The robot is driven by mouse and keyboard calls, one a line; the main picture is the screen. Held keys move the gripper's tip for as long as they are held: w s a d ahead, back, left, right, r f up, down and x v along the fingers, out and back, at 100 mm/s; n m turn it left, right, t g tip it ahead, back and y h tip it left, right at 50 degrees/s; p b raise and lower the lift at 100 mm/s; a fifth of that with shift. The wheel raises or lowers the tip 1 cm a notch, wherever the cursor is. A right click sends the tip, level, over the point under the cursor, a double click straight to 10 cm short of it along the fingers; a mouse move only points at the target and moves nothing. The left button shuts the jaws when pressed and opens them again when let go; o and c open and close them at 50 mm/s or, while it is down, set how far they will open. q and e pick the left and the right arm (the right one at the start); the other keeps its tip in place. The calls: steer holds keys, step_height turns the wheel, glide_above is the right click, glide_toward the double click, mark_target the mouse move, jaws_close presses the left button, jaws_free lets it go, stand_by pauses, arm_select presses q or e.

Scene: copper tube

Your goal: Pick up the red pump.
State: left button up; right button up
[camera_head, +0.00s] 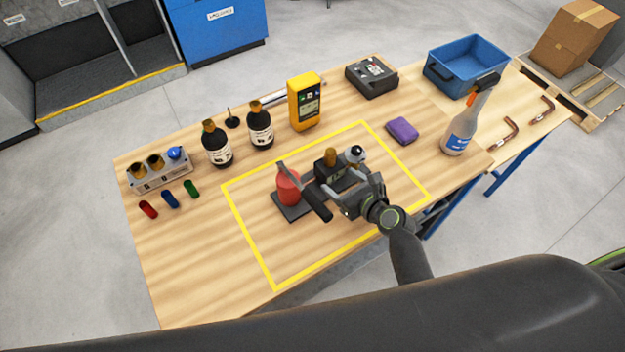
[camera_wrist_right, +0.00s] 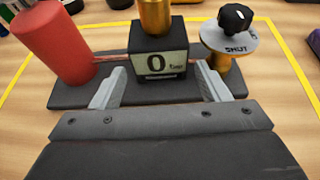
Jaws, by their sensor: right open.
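The red pump has a red cylinder (camera_head: 288,188) on a dark base plate (camera_head: 291,212), inside the yellow outline on the wooden table. A lever with a black grip (camera_head: 317,206) slants from its top. A dark block with a gauge and brass fitting (camera_head: 329,163) stands beside the cylinder. In the right wrist view the red cylinder (camera_wrist_right: 55,40) is at left, the gauge block (camera_wrist_right: 158,65) is in the middle and a black-knobbed valve (camera_wrist_right: 235,45) is at right. My right gripper (camera_head: 338,188) is open, its fingers (camera_wrist_right: 160,82) apart in front of the block. My left gripper is out of view.
Dark bottles (camera_head: 216,147), a yellow meter (camera_head: 305,103) and a black case (camera_head: 371,76) stand behind the outline. A purple cloth (camera_head: 402,131), spray bottle (camera_head: 463,130) and blue crate (camera_head: 453,81) are to the right. The table's front left is clear.

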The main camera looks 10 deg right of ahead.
mark_target(337, 175)
steer(key=shift+x, duration=2.3)
steer(key=shift+r, duration=0.2)
jaws_close()
steer(key=shift+w+r, duration=0.25)
steer(key=shift+r, duration=0.05)
